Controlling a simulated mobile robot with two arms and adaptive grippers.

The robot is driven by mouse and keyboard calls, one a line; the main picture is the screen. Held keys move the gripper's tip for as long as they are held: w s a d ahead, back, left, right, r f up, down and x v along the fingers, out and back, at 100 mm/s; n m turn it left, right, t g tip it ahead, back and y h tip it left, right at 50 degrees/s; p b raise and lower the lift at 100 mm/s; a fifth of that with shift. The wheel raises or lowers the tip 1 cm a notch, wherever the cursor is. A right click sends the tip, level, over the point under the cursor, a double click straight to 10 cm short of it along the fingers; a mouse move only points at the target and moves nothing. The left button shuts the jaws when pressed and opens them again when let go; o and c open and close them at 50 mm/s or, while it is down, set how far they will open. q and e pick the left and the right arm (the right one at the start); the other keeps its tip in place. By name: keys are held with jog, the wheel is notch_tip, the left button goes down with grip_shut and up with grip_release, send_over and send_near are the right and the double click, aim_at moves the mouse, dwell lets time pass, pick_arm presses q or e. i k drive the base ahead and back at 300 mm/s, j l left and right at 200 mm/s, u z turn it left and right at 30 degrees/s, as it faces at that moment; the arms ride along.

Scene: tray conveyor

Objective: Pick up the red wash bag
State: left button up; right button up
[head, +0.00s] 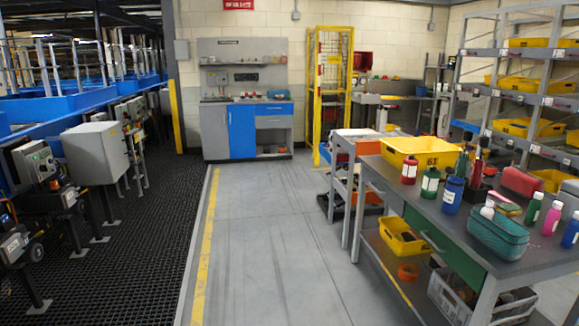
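A red wash bag (521,183) lies on the grey workbench (421,207) at the right, towards its back edge. It looks like a rounded, soft pouch. A teal wash bag (497,236) lies nearer on the same bench, at its front side. Bottles stand between and around the two bags, and a small white-topped bottle partly covers the teal bag. Neither of my grippers shows in the head view, so their distance to the red bag cannot be seen.
A yellow crate (421,151) and several bottles, including a blue one (451,195) and a green one (533,209), crowd the bench. Shelving (542,80) with yellow bins stands behind it. The grey floor (270,235) left of the bench is clear. Machine boxes (96,153) line the left.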

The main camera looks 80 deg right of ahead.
aim_at(523, 183)
jog(key=z, duration=3.65)
